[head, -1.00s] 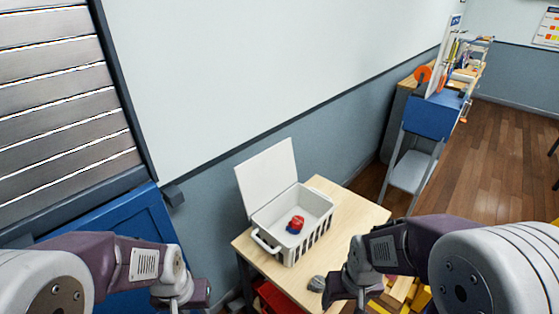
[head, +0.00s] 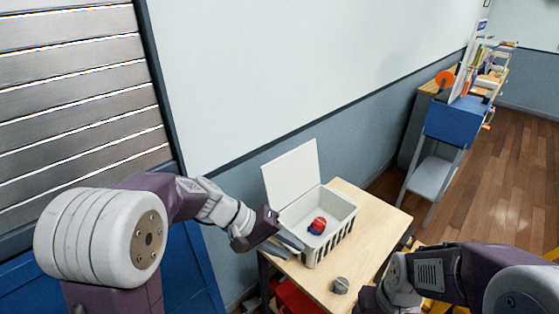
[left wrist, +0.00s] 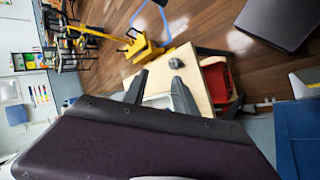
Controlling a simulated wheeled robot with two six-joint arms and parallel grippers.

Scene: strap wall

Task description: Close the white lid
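The white lid (head: 291,174) stands raised and leans back a little at the rear left edge of the white slotted basket (head: 335,241). The basket is on a light wooden table (head: 378,222), with a red and blue object (head: 317,226) inside. My left gripper (head: 288,243) is at the basket's front left corner, in front of the lid's lower part. In the left wrist view its two fingers (left wrist: 160,83) are apart with nothing gripped, and part of the basket (left wrist: 158,101) shows between them. My right gripper (head: 368,300) is low at the table's front, mostly cut off by the frame.
A grey round object (head: 340,286) lies on the table near its front edge. A red bin (head: 296,299) is under the table. The wall rises close behind the lid. A blue cart (head: 452,125) stands farther back right. The table's right part is clear.

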